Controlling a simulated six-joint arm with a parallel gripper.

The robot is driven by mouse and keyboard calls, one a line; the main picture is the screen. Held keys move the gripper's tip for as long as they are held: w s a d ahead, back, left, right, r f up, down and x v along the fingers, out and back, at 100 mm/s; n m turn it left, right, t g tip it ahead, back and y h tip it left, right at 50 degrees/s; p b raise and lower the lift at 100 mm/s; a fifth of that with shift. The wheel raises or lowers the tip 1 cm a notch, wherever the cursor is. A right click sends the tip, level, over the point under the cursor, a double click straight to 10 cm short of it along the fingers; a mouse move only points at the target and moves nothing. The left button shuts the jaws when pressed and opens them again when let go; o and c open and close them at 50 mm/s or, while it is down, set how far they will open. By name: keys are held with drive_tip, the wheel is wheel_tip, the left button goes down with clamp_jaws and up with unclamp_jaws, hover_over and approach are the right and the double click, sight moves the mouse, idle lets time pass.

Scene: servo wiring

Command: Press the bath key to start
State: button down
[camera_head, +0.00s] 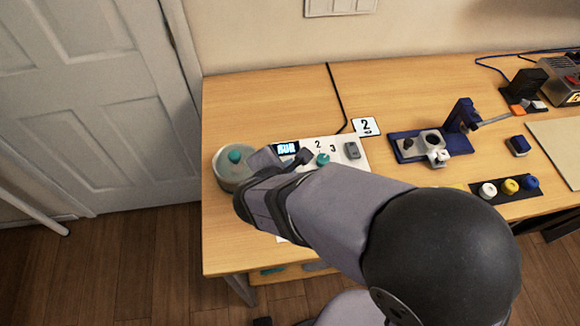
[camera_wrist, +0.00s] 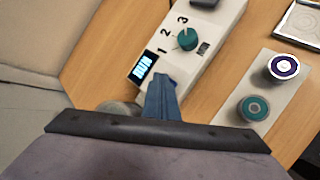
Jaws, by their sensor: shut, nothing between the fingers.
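A white control panel (camera_head: 334,145) lies on the wooden table, with a lit display (camera_head: 286,148), printed numbers and a teal knob (camera_head: 322,159). It also shows in the wrist view (camera_wrist: 208,62), with its display (camera_wrist: 142,68). My gripper (camera_wrist: 160,80) is shut and empty, its blue fingers pointing at the panel just beside the display. A small dark blue piece, perhaps the bath key (camera_wrist: 172,82), shows at the fingertips; the fingers partly hide it, and I cannot tell whether they touch it. A round metal bath (camera_head: 234,168) with a teal lid knob stands left of the panel.
A grey switch (camera_head: 352,150) sits at the panel's right end. A dark strip with coloured caps (camera_head: 508,188) lies near the front. My arm covers the table's front middle.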

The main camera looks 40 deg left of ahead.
drive_tip(key=shift+r+p, duration=0.4)
drive_tip(key=shift+r, duration=0.3)
drive_tip(key=shift+r, duration=0.15)
drive_tip(key=shift+r+p, duration=1.95)
drive_tip(key=shift+r, duration=0.45)
drive_tip(key=w+d+f+m+g+h, duration=0.1)
drive_tip(key=w+d+m+h, duration=0.2)
drive_tip(key=d, duration=0.4)
drive_tip(key=w+d+m+g+h, duration=0.1)
drive_tip(key=w+d+m, duration=0.2)
drive_tip(key=d+m, duration=0.35)
drive_tip(key=w+d+f+m+g+h, duration=0.1)
drive_tip(key=w+d+m, duration=0.15)
drive_tip(key=d, duration=0.65)
drive_tip(key=s+d+m+g+y, duration=0.1)
drive_tip(key=s+d+m+g, duration=0.1)
drive_tip(key=s+d+m, duration=0.3)
drive_tip(key=s+d+f+m+g, duration=0.1)
drive_tip(key=s+d+m+g, duration=0.2)
drive_tip(key=d+m, duration=1)
drive_tip(key=shift+s+d+f+m+g+y, duration=0.2)
drive_tip(key=shift+s+f+m+g+y, duration=0.3)
drive_tip(key=shift+s, duration=0.55)
